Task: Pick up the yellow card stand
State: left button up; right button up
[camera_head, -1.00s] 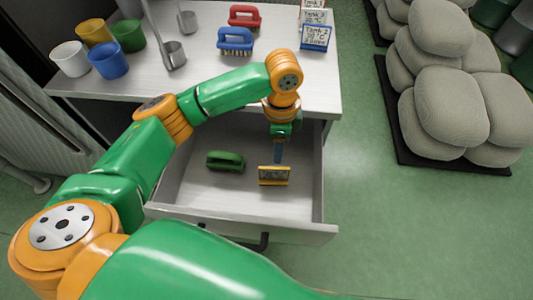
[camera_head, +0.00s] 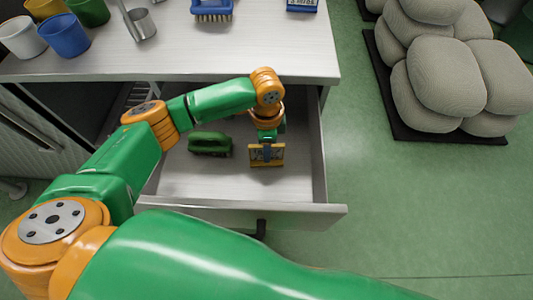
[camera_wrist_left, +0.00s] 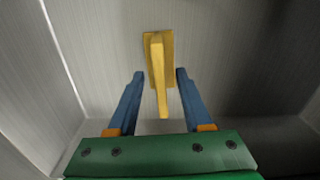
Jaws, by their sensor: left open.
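The yellow card stand (camera_head: 266,156) stands upright in the open drawer, right of a green brush. In the left wrist view the yellow card stand (camera_wrist_left: 159,62) is seen from above, with its thin upright part between the blue fingers. My left gripper (camera_head: 267,146) is over the stand. In the left wrist view my left gripper (camera_wrist_left: 159,78) is open, with a gap between each finger and the stand. The lower end of the stand's upright part points toward the palm. My right gripper is not in view.
The green brush (camera_head: 210,143) lies in the drawer (camera_head: 215,187), left of the stand. The drawer's side wall is to the right. The table above holds cups (camera_head: 64,34), a metal ladle (camera_head: 142,24), a blue brush (camera_head: 211,9) and a blue card stand (camera_head: 302,4). Sacks (camera_head: 447,77) are on the right.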

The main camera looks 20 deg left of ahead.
pick_arm(q)
jog(key=shift+f, duration=0.25)
grip_shut()
